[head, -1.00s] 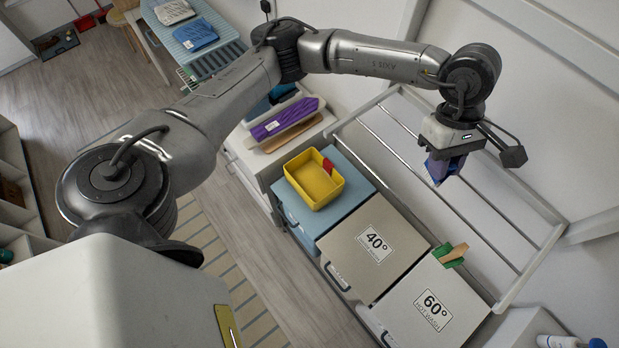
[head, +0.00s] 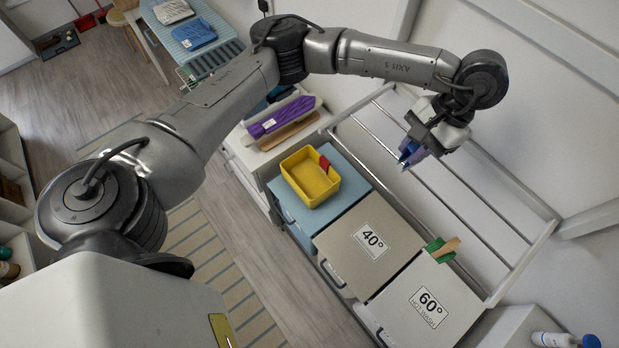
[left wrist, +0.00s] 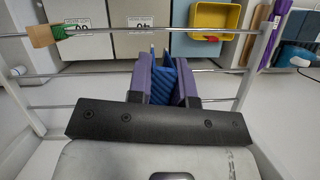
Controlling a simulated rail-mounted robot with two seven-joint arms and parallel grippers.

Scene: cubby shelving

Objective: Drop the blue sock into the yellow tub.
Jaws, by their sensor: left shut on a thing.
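My left gripper (head: 411,154) is shut on the blue sock (head: 405,159) and holds it over the white drying rack, to the right of the yellow tub. In the left wrist view the ribbed blue sock (left wrist: 161,82) is pinched between the purple fingers of the gripper (left wrist: 162,78). The yellow tub (head: 309,193) stands on the light blue bin lid with a red item inside at its edge. The tub also shows at the top right of the left wrist view (left wrist: 209,31). My right gripper is not in view.
The white rack (head: 517,206) has several metal rails below the gripper. Beige 40° (head: 350,262) and pale 60° (head: 410,325) bins stand in a row with the blue bin.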

